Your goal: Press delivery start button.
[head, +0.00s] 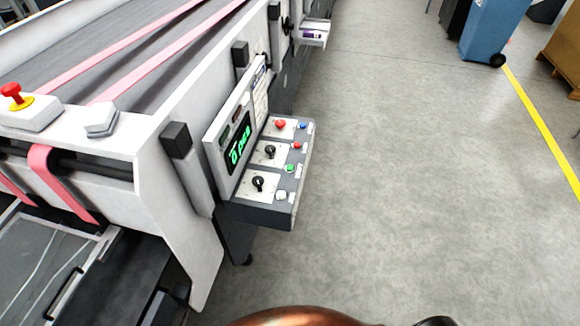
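A grey control panel (292,213) juts from the side of the machine. On it are a green button (290,168), a white button (281,195), a small red button (297,146), a blue button (303,125) and a larger red button (280,124). Two black rotary knobs sit to their left, the nearer knob (258,183) beside the white button. The button labels are too small to read, so I cannot tell which is delivery start. Neither of my grippers shows in the head view.
An upright display (238,151) with green digits stands behind the buttons. A red emergency stop (14,93) sits on the machine's white frame at left. The grey floor (410,180) right of the panel is clear. A blue bin (490,30) stands far off at upper right.

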